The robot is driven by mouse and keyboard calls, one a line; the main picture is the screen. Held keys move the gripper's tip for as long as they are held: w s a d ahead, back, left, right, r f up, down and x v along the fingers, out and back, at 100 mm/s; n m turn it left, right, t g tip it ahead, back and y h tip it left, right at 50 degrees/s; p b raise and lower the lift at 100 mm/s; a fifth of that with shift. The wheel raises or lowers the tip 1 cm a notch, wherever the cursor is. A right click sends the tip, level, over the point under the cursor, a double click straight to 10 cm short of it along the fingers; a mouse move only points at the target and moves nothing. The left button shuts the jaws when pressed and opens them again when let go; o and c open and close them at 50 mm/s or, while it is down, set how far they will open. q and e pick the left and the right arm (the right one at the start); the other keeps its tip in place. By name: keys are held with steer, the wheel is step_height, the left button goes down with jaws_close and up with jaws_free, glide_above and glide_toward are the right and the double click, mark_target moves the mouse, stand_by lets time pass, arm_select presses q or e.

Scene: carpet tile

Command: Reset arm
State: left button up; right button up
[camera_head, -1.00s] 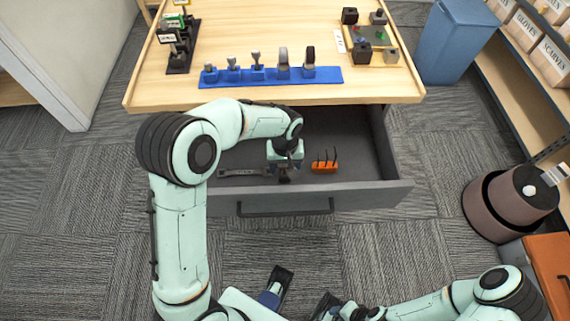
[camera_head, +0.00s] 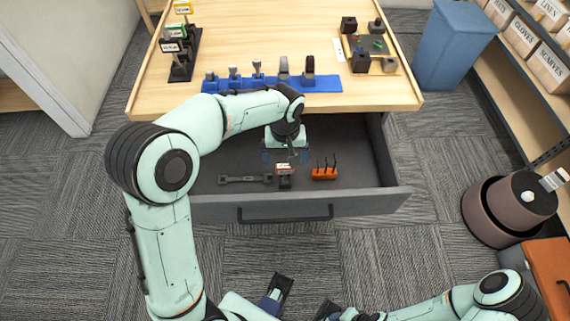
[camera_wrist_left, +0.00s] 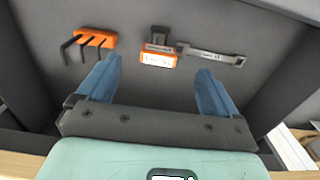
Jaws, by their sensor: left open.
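My left gripper (camera_head: 285,156) is above the open grey drawer (camera_head: 360,188), toward the table side. Its blue fingers are spread with nothing between them in the wrist view (camera_wrist_left: 158,85). A small dark item with an orange-edged white label (camera_head: 284,170) is in the drawer, just in front of the fingers; it also shows in the wrist view (camera_wrist_left: 158,59). A grey wrench (camera_head: 245,179) lies to its left and an orange hex-key holder (camera_head: 325,173) stands to its right. My right arm (camera_head: 430,308) is low at the bottom edge; its jaw state is unclear.
The wooden table (camera_head: 210,103) overhangs the drawer's back. It holds a blue rack (camera_head: 325,84) of several tools, a black labelled stand (camera_head: 182,70) and a board of dark blocks (camera_head: 385,65). A blue bin (camera_head: 452,45) and shelves are right. Carpet in front is open.

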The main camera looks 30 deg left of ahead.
arm_select(q)
step_height(320, 180, up, 4)
steer(key=shift+r, duration=0.1)
